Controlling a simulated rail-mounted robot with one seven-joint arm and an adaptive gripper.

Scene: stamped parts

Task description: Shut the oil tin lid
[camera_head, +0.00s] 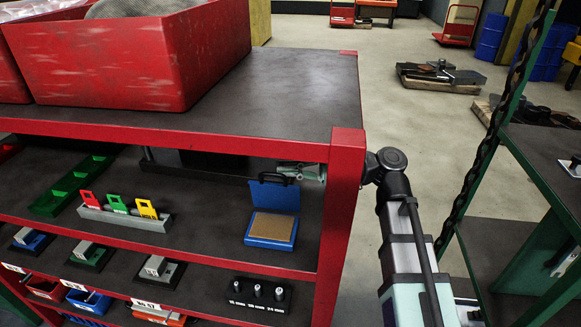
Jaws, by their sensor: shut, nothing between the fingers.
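The oil tin (270,233) is a small blue box with a tan pad inside, on the upper shelf of the red rack near its right post. Its blue lid (270,199) stands raised at the back edge, with a dark handle-like part at its top. My gripper (281,169) reaches in from the right behind the post, just under the top board. It is shut and empty, close to the top of the lid. I cannot tell whether it touches the lid, as the fingertips are small and partly hidden.
The red post (341,220) stands between the tin and my arm. Left of the tin is a grey block with red, green and yellow tags (124,216), and a green tray (73,187). A red crate (130,60) sits on the top board.

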